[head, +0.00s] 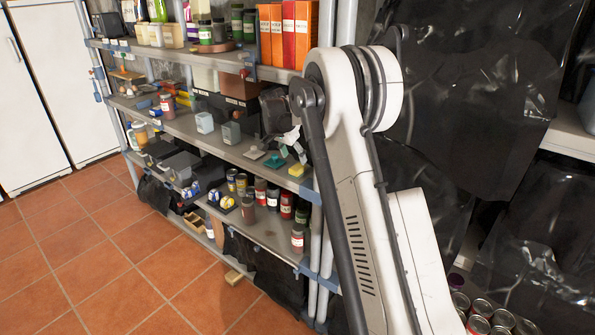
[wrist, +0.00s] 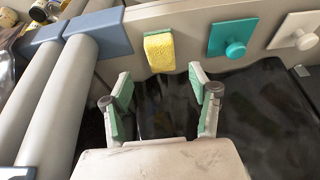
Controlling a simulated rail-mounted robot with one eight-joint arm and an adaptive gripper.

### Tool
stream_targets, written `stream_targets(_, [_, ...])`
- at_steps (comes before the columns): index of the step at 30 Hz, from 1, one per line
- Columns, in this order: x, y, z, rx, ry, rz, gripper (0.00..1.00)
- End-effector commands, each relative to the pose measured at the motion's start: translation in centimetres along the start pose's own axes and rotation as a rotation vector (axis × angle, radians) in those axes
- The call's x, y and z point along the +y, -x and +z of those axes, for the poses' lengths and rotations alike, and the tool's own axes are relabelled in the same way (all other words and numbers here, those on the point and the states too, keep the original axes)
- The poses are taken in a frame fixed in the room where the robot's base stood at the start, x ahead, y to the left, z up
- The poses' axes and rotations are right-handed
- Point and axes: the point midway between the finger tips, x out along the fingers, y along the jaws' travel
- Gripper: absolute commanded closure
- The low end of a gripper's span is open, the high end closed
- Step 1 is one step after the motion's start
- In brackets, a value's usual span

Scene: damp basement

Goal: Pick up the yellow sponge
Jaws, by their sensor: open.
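The yellow sponge (wrist: 159,51) with a green edge lies at the edge of a grey shelf board (wrist: 190,22) in the wrist view. It also shows in the head view as a small yellow block (head: 297,170) near the right end of the middle shelf. My gripper (wrist: 160,88) is open and empty. Its two green-padded fingers point toward the sponge, which lies ahead of and roughly centred between the fingertips, apart from them. In the head view my arm covers part of the shelf's right end.
A teal plate with a knob (wrist: 233,38) and a beige one (wrist: 295,32) lie right of the sponge in the wrist view. Grey shelf posts with a blue bracket (wrist: 97,24) stand close on the left. Jars and cans (head: 261,191) fill the shelf below.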

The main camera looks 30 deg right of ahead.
Motion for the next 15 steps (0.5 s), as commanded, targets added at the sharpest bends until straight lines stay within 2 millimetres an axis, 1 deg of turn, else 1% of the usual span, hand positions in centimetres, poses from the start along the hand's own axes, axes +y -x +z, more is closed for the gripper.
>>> stream_targets(1, [0.0, -0.7, -0.1, 0.000, 0.000, 0.000, 0.43])
stream_targets(3, [0.0, -1.5, -0.1, 0.000, 0.000, 0.000, 0.43])
stream_targets(11, [0.0, -2.7, 0.0, 0.000, 0.000, 0.000, 0.43])
stream_targets(15, [-0.1, -4.1, -0.1, 0.000, 0.000, 0.000, 0.43])
